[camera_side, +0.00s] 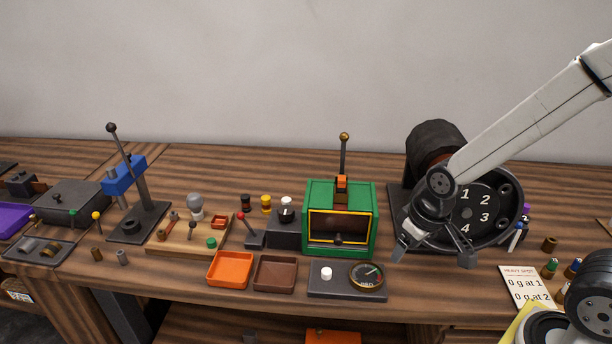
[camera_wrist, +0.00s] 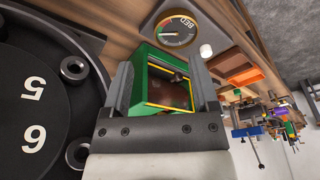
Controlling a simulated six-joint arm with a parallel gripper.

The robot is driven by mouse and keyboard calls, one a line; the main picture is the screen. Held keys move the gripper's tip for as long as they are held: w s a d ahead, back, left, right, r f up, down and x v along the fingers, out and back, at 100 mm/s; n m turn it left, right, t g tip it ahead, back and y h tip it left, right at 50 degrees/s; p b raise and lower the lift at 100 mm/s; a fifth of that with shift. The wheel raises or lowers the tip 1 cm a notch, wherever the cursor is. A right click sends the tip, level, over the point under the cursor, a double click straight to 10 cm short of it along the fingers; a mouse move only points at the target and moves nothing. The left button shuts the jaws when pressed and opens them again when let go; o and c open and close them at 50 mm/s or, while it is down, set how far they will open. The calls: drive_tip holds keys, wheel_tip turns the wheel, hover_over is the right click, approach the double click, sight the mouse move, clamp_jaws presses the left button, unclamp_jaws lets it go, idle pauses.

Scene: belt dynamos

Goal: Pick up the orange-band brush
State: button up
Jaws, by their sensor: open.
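I cannot single out the orange-band brush for certain. A small black cylinder with a dim orange-brown band (camera_side: 246,203) stands behind the dark block in the side view, but it is too small to identify. My gripper (camera_side: 434,252) is open and empty, with its fingers apart, in front of the numbered black disc. In the wrist view its two fingers (camera_wrist: 164,78) frame the green box, with nothing held between them. The green box (camera_side: 315,193) stands to the left of my gripper in the side view.
The numbered disc (camera_side: 482,214) is close beside my gripper. A dial panel (camera_side: 340,293), an orange tray (camera_side: 210,282) and a brown tray (camera_side: 256,287) lie along the front. Capped cylinders stand near the white card (camera_side: 515,275). A lever stand (camera_side: 137,226) is further left.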

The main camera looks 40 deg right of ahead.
drive_tip(key=w+r+y, duration=0.1)
drive_tip(key=w+r, duration=0.3)
drive_tip(key=w, duration=0.3)
drive_tip(key=n+y, duration=0.2)
drive_tip(key=n, duration=0.7)
approach(342, 178)
wheel_tip(342, 178, down, 3)
drive_tip(key=shift+t, duration=0.4)
drive_tip(key=shift+a+x, duration=0.15)
drive_tip(key=shift+x, duration=1.7)
drive_tip(key=shift+a+x, duration=0.2)
drive_tip(key=shift+x, duration=1.65)
drive_tip(key=shift+r, duration=0.1)
clamp_jaws()
